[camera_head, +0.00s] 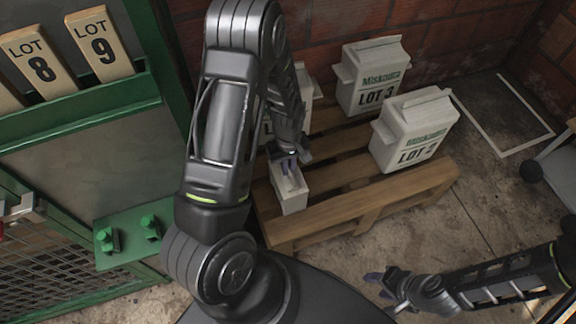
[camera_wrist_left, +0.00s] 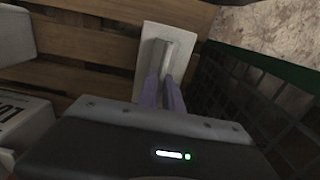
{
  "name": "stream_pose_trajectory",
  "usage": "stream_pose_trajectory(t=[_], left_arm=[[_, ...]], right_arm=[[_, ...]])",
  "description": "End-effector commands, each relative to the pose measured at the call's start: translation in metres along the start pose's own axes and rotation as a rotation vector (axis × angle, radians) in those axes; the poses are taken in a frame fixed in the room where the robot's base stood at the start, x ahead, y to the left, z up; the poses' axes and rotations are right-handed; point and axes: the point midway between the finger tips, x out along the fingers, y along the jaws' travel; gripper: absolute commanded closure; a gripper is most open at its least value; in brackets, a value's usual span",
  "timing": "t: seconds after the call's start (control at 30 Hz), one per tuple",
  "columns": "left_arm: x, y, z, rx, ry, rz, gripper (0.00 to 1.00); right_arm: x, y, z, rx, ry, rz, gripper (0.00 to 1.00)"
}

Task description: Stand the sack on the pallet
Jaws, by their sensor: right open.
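A white sack (camera_head: 290,194) stands upright on the front left corner of the wooden pallet (camera_head: 400,196). Its label is not visible. My left gripper (camera_head: 289,163) is over the sack from above. In the left wrist view, the left gripper's fingers (camera_wrist_left: 163,85) lie on both sides of the raised ridge on top of the sack (camera_wrist_left: 150,66) and look closed on it. My right gripper (camera_head: 384,284) is open and empty, low over the floor in front of the pallet.
Sacks marked LOT 3 (camera_head: 369,77) and LOT 2 (camera_head: 415,132) stand on the pallet; another (camera_head: 304,84) is partly hidden by my left arm. A green rack (camera_head: 80,117) with LOT 8 and LOT 9 plates is at left. Brick walls close off the back.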

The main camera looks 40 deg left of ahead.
Motion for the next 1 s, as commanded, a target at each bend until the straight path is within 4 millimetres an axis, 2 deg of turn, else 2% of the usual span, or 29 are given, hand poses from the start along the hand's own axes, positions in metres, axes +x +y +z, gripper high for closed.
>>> stream_pose_trajectory(t=[0.03,0.2,0.47,0.6,0.77,1.0], left_arm=[[0.000,0.000,0.000,0.000,0.000,-0.001,0.85],[0.000,0.000,0.000,0.000,0.000,-0.001,0.71],[-0.001,0.000,0.000,0.000,0.000,-0.001,0.71],[-0.008,0.000,0.000,0.000,0.001,0.001,0.71],[-0.031,0.001,-0.001,-0.001,0.003,0.002,0.71],[-0.082,0.001,0.000,0.001,0.002,0.003,0.71]], right_arm=[[0.000,0.000,0.000,0.000,0.000,0.000,0.53],[0.000,0.000,0.000,0.000,0.000,0.000,0.53],[-0.001,0.000,0.000,0.000,0.000,0.000,0.53],[-0.004,-0.002,0.000,0.000,0.000,0.000,0.53],[-0.009,-0.003,0.000,0.000,0.000,0.000,0.53],[-0.019,-0.007,0.000,0.000,0.000,0.000,0.53]])
